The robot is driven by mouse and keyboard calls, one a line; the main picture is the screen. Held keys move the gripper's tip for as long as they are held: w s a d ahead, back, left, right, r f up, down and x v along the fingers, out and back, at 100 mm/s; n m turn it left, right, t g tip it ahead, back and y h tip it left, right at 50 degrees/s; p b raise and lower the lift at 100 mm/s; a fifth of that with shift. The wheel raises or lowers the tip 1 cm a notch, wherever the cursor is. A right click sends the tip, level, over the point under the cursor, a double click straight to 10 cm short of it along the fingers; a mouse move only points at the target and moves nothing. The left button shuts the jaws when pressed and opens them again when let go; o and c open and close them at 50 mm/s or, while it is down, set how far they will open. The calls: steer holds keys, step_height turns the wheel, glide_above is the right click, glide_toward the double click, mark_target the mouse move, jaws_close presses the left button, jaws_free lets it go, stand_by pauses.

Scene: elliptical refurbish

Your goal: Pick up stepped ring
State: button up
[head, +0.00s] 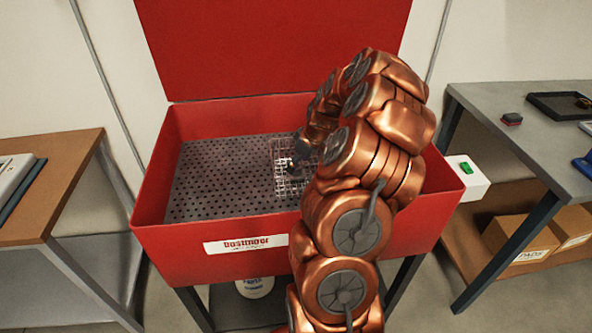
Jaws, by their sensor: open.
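My gripper (295,170) is small and dark at the end of my copper-coloured arm. It is open and points down at a small wire basket (283,188) inside the red parts-washer tub (148,205). I cannot make out the stepped ring; the gripper and arm cover much of the basket, and any small part in it is too small to tell.
The tub has a perforated grey floor (215,180), clear on the left, and a raised red lid (270,45). A wooden-topped bench (60,195) stands left. A grey table (490,100) stands right with a black tray (555,104) and a small dark-and-red block (511,119).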

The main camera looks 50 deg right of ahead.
steer(key=shift+x, duration=1.3)
jaws_close()
